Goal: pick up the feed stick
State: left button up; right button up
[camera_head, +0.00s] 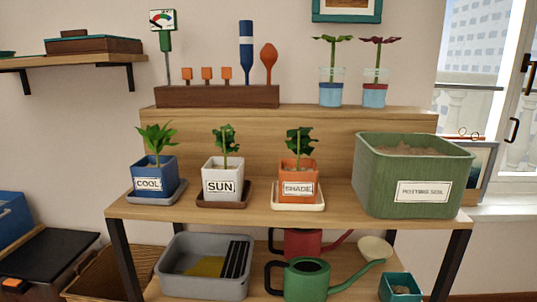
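Three short orange pegs stand in a row in a dark wooden rack (217,96) on the upper shelf. The left peg (187,74), the middle peg (207,73) and the right peg (225,74) look like feed sticks, but none is labelled. Their lower ends are hidden in the rack. A dial meter (163,30) on a thin probe stands at the rack's left end. A blue-handled tool (246,50) and an orange scoop-shaped tool (268,60) stand at its right. Neither of my grippers shows in the head view.
Below, potted plants labelled COOL (154,180), SUN (222,182) and SHADE (298,182) stand on the bench beside a green potting soil bin (415,180). Two glasses with seedlings (331,88) (375,92) stand right of the rack. Bare shelf lies between the rack and glasses.

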aim_at(187, 73)
jog(key=j+z, duration=0.2)
jog(key=z, duration=0.85)
jog(key=j+z, duration=0.25)
jog(key=j, duration=0.15)
jog(key=k+j+z, duration=0.1)
jog(key=j+z, duration=0.15)
jog(key=j, duration=0.15)
jog(key=k+j+z, duration=0.15)
jog(key=j+z, duration=0.15)
jog(key=k+j+z, duration=0.25)
jog(key=j, duration=0.2)
jog(key=i, duration=0.1)
